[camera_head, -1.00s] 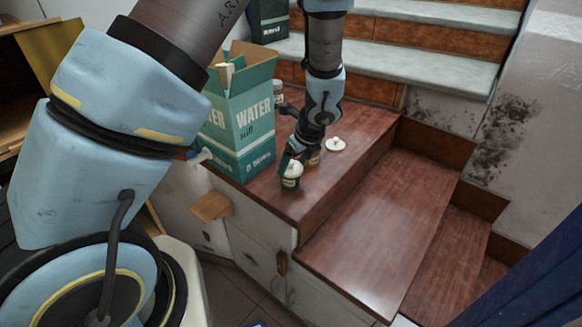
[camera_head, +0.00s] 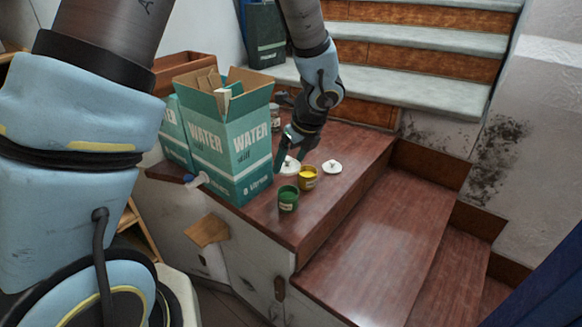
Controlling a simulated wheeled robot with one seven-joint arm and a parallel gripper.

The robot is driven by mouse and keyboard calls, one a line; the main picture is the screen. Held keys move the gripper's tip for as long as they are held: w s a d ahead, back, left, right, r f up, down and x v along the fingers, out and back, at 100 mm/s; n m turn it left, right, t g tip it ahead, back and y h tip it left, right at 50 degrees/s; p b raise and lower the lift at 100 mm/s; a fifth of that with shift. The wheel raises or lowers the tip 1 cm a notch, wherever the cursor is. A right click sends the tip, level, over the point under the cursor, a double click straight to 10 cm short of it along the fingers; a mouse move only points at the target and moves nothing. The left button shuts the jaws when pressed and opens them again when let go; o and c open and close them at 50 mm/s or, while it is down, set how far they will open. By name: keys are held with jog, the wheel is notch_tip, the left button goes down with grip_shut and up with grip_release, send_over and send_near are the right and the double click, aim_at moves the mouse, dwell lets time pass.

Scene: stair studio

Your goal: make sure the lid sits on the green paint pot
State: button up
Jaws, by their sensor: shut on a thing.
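The green paint pot (camera_head: 288,199) stands upright near the front edge of the wooden top. Its mouth is uncovered and shows green paint. My gripper (camera_head: 287,155) is shut on a white lid (camera_head: 290,166), behind the green pot and apart from it. The fingers partly hide this lid, and I cannot tell its exact height. A yellow paint pot (camera_head: 307,178) stands open to the right of the held lid. A second white lid (camera_head: 332,167) with a small knob lies on the wooden top beyond the yellow pot.
An open water carton (camera_head: 232,150) stands close left of my gripper and the pots. A jar (camera_head: 275,117) stands behind, near the carton. The wooden top (camera_head: 345,200) is clear to the right, then drops to a lower step (camera_head: 390,240). Stairs rise behind.

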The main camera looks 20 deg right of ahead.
jog(key=shift+f, duration=0.7)
jog(key=shift+f+b, duration=2.75)
jog(key=shift+f, duration=0.4)
jog(key=shift+f, duration=0.15)
jog(key=o, duration=1.1)
jog(key=shift+r+p, duration=3.4)
jog(key=shift+r, duration=0.2)
jog(key=shift+f, duration=0.1)
jog(key=shift+c, duration=0.3)
